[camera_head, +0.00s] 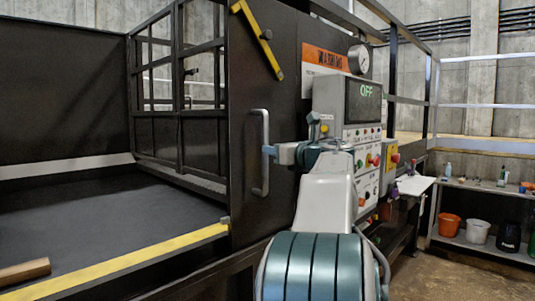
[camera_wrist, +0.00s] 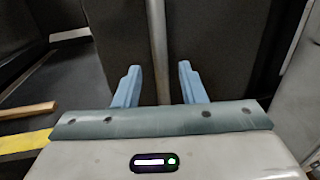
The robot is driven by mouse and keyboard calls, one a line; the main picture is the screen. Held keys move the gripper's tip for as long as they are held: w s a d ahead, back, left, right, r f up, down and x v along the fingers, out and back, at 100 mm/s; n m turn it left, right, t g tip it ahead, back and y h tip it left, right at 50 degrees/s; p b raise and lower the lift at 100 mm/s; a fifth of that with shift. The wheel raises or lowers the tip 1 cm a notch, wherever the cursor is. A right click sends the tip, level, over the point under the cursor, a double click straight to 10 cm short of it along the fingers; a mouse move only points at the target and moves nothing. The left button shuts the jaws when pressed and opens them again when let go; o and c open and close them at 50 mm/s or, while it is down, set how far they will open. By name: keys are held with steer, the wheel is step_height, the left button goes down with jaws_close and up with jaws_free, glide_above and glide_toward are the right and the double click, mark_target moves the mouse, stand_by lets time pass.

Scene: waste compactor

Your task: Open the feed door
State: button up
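The feed door appears to be the dark panel (camera_head: 244,95) with a vertical grey bar handle (camera_head: 264,165) on it. It also fills the back of the wrist view (camera_wrist: 220,40). The handle shows there as an upright bar (camera_wrist: 158,45). My gripper (camera_head: 268,150) is level with the handle's middle. In the wrist view its two light blue fingers (camera_wrist: 159,75) are apart, one on each side of the bar, with gaps on both sides. It holds nothing. Whether the fingertips reach fully past the bar is hard to tell.
A control box (camera_head: 362,115) reading OFF, with buttons, stands right of the panel, close to my arm. A dark platform (camera_head: 110,215) with a yellow edge strip (camera_head: 130,261) lies left, with a wooden piece (camera_head: 24,270) on it. A barred frame (camera_head: 180,95) rises behind. Shelves (camera_head: 485,250) stand far right.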

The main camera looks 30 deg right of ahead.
steer(key=s+b, duration=0.1)
steer(key=s, duration=0.7)
steer(key=shift+w, duration=0.1)
